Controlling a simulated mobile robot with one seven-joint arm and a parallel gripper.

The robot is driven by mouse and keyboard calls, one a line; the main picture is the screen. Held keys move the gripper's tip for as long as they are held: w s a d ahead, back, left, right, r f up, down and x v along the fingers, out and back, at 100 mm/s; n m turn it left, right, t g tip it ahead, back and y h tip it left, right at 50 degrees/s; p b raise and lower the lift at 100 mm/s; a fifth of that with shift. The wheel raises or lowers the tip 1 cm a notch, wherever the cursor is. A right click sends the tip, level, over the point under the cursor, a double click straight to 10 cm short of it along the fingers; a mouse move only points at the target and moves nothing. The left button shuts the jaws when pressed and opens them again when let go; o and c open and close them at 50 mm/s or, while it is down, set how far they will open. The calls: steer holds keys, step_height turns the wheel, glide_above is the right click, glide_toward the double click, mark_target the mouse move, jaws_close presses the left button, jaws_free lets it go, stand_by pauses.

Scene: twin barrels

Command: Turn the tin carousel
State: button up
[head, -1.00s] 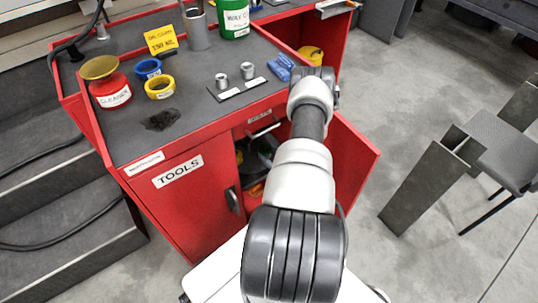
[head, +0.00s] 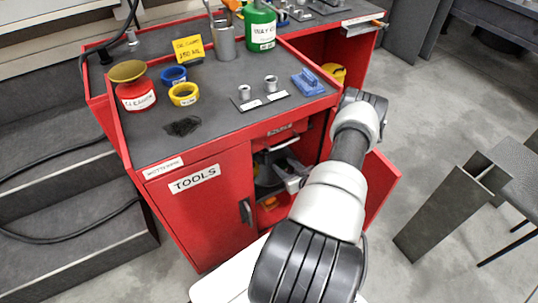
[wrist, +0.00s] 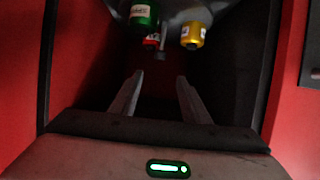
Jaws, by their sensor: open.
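The tin carousel (wrist: 178,17) shows at the top of the wrist view as a grey part carrying small tins. I see a green tin (wrist: 144,14), a yellow tin (wrist: 193,35) and a red tin (wrist: 151,41) partly hidden between them. My gripper (wrist: 160,76) is open and empty, its two fingers pointing into the dark cabinet toward the tins, apart from them. In the head view my arm reaches to the open red cabinet (head: 196,215), and the carousel inside is mostly hidden in shadow and behind my arm.
Red cabinet walls stand close on both sides in the wrist view. The open red door (head: 380,190) is right of my arm. A grey steel beam (head: 440,215) stands at right.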

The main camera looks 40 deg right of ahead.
mark_target(267, 151)
steer(key=b+x, duration=0.4)
steer(key=x, duration=1)
steer(key=shift+w+d, duration=0.1)
steer(key=shift+w, duration=0.3)
jaws_close()
steer(key=shift+s+d, duration=0.1)
